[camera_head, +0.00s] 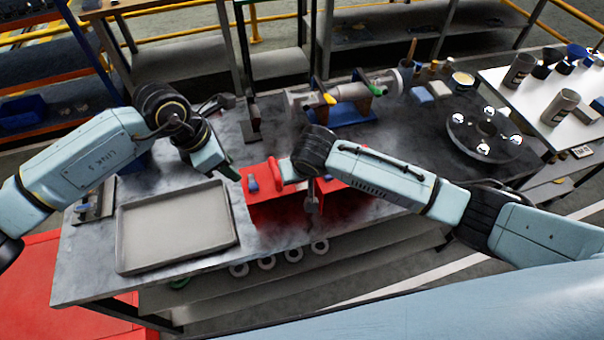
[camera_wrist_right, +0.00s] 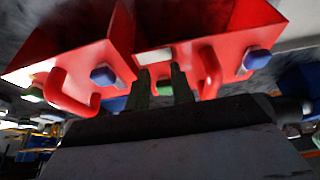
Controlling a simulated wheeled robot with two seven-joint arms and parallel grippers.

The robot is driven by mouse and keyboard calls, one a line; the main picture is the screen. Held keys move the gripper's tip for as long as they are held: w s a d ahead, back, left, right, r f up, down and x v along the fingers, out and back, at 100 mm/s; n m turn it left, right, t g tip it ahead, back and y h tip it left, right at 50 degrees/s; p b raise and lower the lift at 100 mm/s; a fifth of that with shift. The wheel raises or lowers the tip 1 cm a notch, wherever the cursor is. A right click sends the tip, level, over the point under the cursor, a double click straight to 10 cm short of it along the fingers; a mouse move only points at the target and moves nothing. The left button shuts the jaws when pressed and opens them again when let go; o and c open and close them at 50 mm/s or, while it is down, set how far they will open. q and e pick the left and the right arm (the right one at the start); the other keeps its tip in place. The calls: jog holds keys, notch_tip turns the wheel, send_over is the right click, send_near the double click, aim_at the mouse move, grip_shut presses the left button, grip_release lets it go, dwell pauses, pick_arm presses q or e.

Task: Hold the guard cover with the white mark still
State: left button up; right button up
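Red guard covers (camera_head: 262,208) lie near the table's front edge, partly hidden by my right arm. The right wrist view shows two red cover bodies, one at left (camera_wrist_right: 85,65) and one at right (camera_wrist_right: 225,38). A white mark (camera_wrist_right: 152,56) shows on the right one, near its inner edge. Each has a red curved handle and a blue knob. My right gripper (camera_wrist_right: 161,88) has its two dark fingers apart, just below the white mark and left of a red handle (camera_wrist_right: 210,76); nothing shows between them. My left gripper (camera_head: 230,173) is beside the covers' left end; its finger gap is unclear.
A grey tray (camera_head: 178,228) lies left of the covers. A blue-based machine part (camera_head: 350,112) stands behind them. A dark round plate (camera_head: 484,132) with shiny domes is at right. A white table (camera_head: 510,98) holds several cups.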

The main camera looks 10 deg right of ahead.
jog(key=v, duration=1.3)
jog(key=shift+r+p, duration=0.2)
jog(key=shift+p, duration=0.15)
